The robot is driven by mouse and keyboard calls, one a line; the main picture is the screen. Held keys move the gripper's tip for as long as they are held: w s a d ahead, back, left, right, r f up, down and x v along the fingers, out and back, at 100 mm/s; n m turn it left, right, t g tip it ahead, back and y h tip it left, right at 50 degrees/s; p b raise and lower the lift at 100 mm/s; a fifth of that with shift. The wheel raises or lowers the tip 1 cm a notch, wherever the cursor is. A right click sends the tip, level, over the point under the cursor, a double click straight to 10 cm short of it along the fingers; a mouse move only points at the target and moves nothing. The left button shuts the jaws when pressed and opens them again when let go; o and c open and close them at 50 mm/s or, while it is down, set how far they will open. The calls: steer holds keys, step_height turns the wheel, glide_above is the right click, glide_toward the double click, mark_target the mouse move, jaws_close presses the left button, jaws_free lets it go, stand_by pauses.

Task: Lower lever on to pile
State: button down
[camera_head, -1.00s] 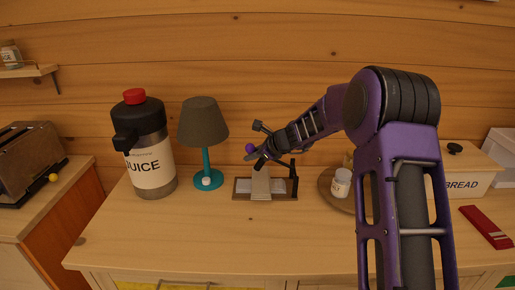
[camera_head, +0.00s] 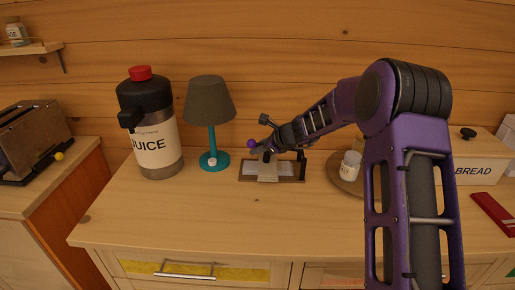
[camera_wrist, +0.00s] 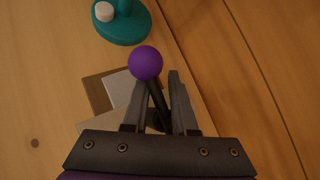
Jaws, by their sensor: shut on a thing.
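The lever is a dark rod with a purple ball knob (camera_wrist: 145,63); the knob also shows in the head view (camera_head: 252,143). My gripper (camera_wrist: 157,92) is shut on the lever's rod just behind the knob, and it shows in the head view (camera_head: 262,150) too. The lever belongs to a small wooden stand (camera_head: 299,170) with a dark upright at its right. The pile, seemingly pale sheets (camera_head: 285,169), lies on the stand's base under the lever. A beige flap or block (camera_head: 268,173) hangs over the front. My gripper hides part of the pile, so contact cannot be told.
A teal lamp (camera_head: 209,110) and a juice jug (camera_head: 150,125) stand left of the stand. A round tray (camera_head: 338,183) with a white jar (camera_head: 350,166) and a bread box (camera_head: 478,172) are to the right. The counter front (camera_head: 200,225) is clear.

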steer(key=shift+d+f, duration=0.4)
steer(key=shift+d, duration=0.15)
steer(key=c, duration=1)
jaws_free()
steer(key=shift+o, duration=0.5)
steer(key=shift+d+r, duration=0.1)
steer(key=shift+r, duration=0.25)
steer(key=p+v, duration=0.1)
steer(key=v, duration=1.6)
steer(key=shift+s, duration=0.2)
